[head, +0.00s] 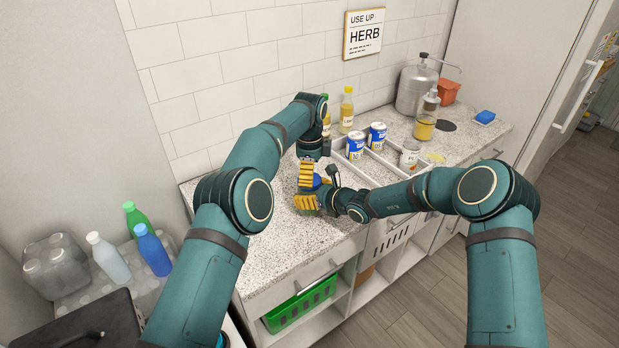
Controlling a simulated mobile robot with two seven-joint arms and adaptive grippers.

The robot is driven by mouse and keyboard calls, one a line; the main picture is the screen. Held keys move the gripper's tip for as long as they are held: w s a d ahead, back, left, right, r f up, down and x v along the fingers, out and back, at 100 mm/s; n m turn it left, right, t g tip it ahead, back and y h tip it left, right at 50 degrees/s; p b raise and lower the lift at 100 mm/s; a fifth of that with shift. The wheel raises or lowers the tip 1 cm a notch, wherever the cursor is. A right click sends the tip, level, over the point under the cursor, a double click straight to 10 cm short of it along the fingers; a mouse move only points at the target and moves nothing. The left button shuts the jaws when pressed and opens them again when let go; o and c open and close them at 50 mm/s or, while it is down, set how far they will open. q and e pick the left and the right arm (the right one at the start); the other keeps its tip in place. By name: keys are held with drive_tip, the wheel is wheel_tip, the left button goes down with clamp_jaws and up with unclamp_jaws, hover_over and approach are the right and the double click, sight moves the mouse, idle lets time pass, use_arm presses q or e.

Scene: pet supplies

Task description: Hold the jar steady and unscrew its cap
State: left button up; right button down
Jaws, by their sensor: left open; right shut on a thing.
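The jar (318,182) is mostly hidden between my two grippers on the speckled counter. My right gripper (308,202) reaches in from the right, low over the counter, and is shut on the jar. Its contact is hidden.
A white divided tray (376,172) with blue-and-white cans (355,146) stands just right of the grippers. Yellow bottles (347,110) stand behind. A metal dispenser (414,90) and a blue sponge (485,117) are farther right. The counter (262,230) in front is clear.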

use_arm(q)
drive_tip(key=shift+r, duration=1.25)
use_arm(e)
unclamp_jaws()
